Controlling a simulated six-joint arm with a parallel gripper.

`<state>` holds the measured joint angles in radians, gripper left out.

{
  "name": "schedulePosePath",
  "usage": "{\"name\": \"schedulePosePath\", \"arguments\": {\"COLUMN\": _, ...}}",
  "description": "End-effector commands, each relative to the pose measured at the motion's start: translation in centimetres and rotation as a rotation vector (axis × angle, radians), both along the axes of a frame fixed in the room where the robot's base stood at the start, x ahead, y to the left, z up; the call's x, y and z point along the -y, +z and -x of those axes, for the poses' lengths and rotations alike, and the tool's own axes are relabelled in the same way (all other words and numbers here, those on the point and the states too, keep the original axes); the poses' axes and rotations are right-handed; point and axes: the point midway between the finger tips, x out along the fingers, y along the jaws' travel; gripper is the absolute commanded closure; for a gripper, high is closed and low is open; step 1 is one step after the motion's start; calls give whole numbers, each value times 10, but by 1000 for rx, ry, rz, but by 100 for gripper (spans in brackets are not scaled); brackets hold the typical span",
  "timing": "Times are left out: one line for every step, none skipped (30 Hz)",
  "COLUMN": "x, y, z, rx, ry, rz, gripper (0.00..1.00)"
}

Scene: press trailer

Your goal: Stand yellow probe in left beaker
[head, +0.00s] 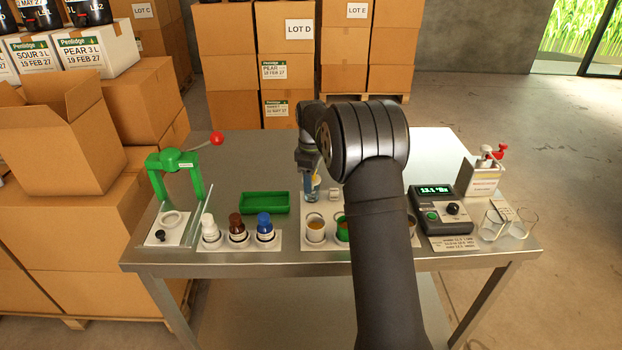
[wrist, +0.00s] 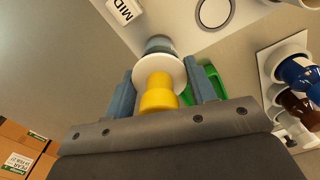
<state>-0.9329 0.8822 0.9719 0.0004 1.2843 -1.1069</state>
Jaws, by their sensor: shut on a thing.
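The yellow probe (wrist: 158,92) is between the two fingers of my gripper (wrist: 160,88) in the wrist view, with a white disc (wrist: 172,66) just beyond its yellow end. A blue-grey round glass-like thing (wrist: 160,44) shows past the disc; it looks like a beaker, but the disc hides how far the probe reaches into it. In the head view my gripper (head: 311,166) points down over a small bluish beaker (head: 311,194) behind the row of cups. A bit of yellow shows at its top. My arm hides the area to its right.
A white plate with a MID label (wrist: 124,9) and an empty ring mark (wrist: 214,12) lies beside it. A green tray (head: 265,203), capped bottles (head: 265,228) and a cup of amber liquid (head: 315,228) stand nearby. A meter (head: 440,210) and glass beakers (head: 522,224) are at right.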

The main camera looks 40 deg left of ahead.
Motion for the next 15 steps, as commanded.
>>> {"name": "schedulePosePath", "arguments": {"x": 0, "y": 0, "z": 0, "rx": 0, "ry": 0, "rz": 0, "gripper": 77}}
{"name": "schedulePosePath", "arguments": {"x": 0, "y": 0, "z": 0, "rx": 0, "ry": 0, "rz": 0, "gripper": 77}}
{"name": "schedulePosePath", "arguments": {"x": 0, "y": 0, "z": 0, "rx": 0, "ry": 0, "rz": 0, "gripper": 77}}
{"name": "schedulePosePath", "arguments": {"x": 0, "y": 0, "z": 0, "rx": 0, "ry": 0, "rz": 0, "gripper": 77}}
{"name": "schedulePosePath", "arguments": {"x": 0, "y": 0, "z": 0, "rx": 0, "ry": 0, "rz": 0, "gripper": 77}}
{"name": "schedulePosePath", "arguments": {"x": 0, "y": -1, "z": 0, "rx": 0, "ry": 0, "rz": 0, "gripper": 77}}
{"name": "schedulePosePath", "arguments": {"x": 0, "y": -1, "z": 0, "rx": 0, "ry": 0, "rz": 0, "gripper": 77}}
{"name": "schedulePosePath", "arguments": {"x": 0, "y": -2, "z": 0, "rx": 0, "ry": 0, "rz": 0, "gripper": 77}}
{"name": "schedulePosePath", "arguments": {"x": 0, "y": -2, "z": 0, "rx": 0, "ry": 0, "rz": 0, "gripper": 77}}
{"name": "schedulePosePath", "arguments": {"x": 0, "y": -3, "z": 0, "rx": 0, "ry": 0, "rz": 0, "gripper": 77}}
{"name": "schedulePosePath", "arguments": {"x": 0, "y": -4, "z": 0, "rx": 0, "ry": 0, "rz": 0, "gripper": 77}}
{"name": "schedulePosePath", "arguments": {"x": 0, "y": -4, "z": 0, "rx": 0, "ry": 0, "rz": 0, "gripper": 77}}
{"name": "schedulePosePath", "arguments": {"x": 0, "y": -5, "z": 0, "rx": 0, "ry": 0, "rz": 0, "gripper": 77}}
{"name": "schedulePosePath", "arguments": {"x": 0, "y": -6, "z": 0, "rx": 0, "ry": 0, "rz": 0, "gripper": 77}}
{"name": "schedulePosePath", "arguments": {"x": 0, "y": -6, "z": 0, "rx": 0, "ry": 0, "rz": 0, "gripper": 77}}
